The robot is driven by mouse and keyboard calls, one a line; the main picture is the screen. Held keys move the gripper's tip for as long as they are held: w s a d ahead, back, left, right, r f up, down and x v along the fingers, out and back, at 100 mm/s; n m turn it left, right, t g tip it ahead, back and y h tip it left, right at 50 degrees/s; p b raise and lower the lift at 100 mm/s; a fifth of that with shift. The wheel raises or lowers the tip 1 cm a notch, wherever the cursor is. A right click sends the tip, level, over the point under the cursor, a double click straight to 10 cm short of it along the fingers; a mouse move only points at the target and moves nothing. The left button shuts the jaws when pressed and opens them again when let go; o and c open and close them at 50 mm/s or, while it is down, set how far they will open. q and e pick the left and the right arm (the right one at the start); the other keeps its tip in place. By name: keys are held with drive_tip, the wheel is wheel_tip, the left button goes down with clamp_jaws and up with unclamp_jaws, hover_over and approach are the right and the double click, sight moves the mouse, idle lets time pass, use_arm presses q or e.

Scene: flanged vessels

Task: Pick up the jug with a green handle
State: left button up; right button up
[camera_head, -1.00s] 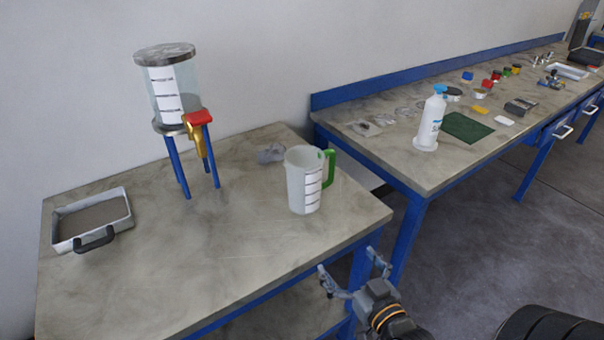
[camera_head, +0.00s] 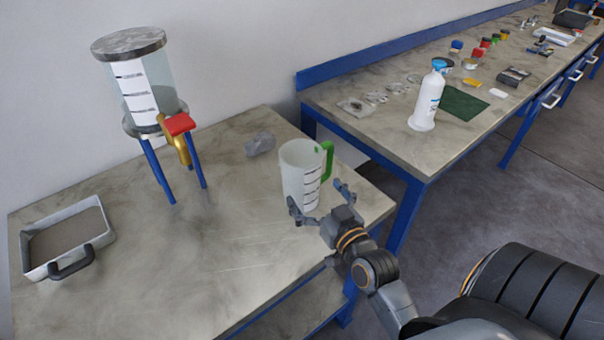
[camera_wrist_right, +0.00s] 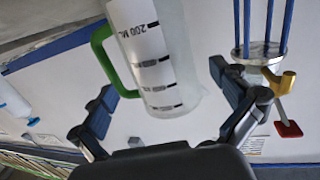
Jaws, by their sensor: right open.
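The jug (camera_head: 299,172) is whitish and translucent with a measuring scale and a green handle (camera_head: 327,160). It stands upright near the right edge of the near table. My right gripper (camera_head: 320,200) is open at the jug's near side, its fingers spread to the left and right of it. In the right wrist view the jug (camera_wrist_right: 155,60) shows large and tilted between the open fingers (camera_wrist_right: 165,92), with the handle on the left. I cannot tell whether a finger touches it. My left gripper is not in view.
A clear vessel (camera_head: 157,90) with a gold tap and red lever stands on blue legs at the back left. A tray (camera_head: 68,272) with a black handle lies at left. A grey lump (camera_head: 260,144) lies behind the jug. A second bench holds a white bottle (camera_head: 426,100).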

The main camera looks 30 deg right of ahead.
drive_tip(key=shift+w+d, duration=0.1)
drive_tip(key=shift+w, duration=0.75)
drive_tip(key=shift+w+d+r+p, duration=0.1)
drive_tip(key=shift+w+r+p, duration=0.1)
drive_tip(key=shift+w+p, duration=0.3)
drive_tip(key=w, duration=0.3)
drive_tip(key=shift+w+d+p, duration=0.2)
drive_tip(key=shift+w+p, duration=0.1)
drive_tip(key=shift+w, duration=0.1)
drive_tip(key=shift+w+f, duration=0.1)
drive_tip(key=shift+w, duration=0.1)
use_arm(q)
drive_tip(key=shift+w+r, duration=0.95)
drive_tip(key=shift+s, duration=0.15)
use_arm(e)
drive_tip(key=shift+c, duration=0.4)
drive_tip(key=c, duration=1)
